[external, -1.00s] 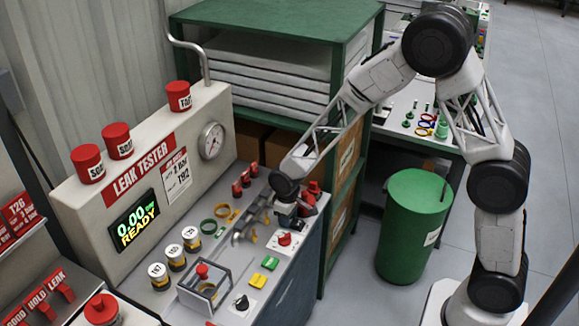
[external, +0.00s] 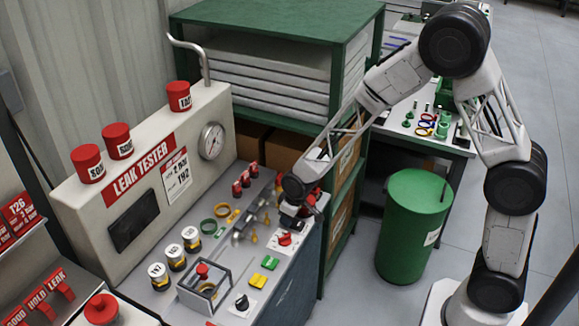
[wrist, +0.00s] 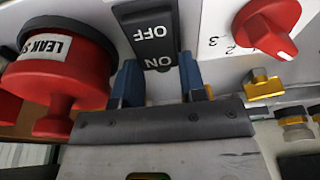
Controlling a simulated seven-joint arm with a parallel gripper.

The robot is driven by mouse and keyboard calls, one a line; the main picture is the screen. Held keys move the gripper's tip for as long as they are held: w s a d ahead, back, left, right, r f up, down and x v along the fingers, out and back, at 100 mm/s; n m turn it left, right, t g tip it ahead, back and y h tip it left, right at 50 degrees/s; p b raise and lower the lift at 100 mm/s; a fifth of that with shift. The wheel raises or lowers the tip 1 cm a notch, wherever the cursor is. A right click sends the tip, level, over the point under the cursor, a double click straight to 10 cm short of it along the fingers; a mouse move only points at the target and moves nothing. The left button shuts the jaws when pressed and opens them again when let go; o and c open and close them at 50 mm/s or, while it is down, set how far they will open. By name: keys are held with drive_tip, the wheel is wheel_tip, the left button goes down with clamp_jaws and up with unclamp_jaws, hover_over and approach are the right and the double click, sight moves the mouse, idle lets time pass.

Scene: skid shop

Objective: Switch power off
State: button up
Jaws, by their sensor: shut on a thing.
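The black power rocker switch (wrist: 150,30), marked OFF and ON, sits on the white panel in the wrist view. My gripper (wrist: 158,76) has its blue fingers on either side of the switch, near its ON end, and is shut on it. In the external view my gripper (external: 291,222) is down at the right end of the tester's bench, and my wrist mostly hides the switch there. The leak tester (external: 75,208) stands against the wall, and its display (external: 133,220) is dark.
A red knob (wrist: 268,28) is close to the right of the switch, and a red labelled part (wrist: 58,75) is close to the left. Several fittings lie on the bench. A green shelf (external: 275,28) stands behind and a green bin (external: 412,230) to the right.

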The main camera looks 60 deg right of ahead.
sight(294, 221)
drive_tip(key=shift+s+r+t, duration=0.1)
drive_tip(key=shift+t, duration=0.3)
drive_tip(key=o, duration=0.6)
drive_tip(key=shift+o, duration=0.2)
drive_tip(key=shift+r, duration=0.15)
drive_tip(key=shift+v, duration=3.2)
drive_tip(key=shift+s+r, duration=0.15)
drive_tip(key=shift+r, duration=0.4)
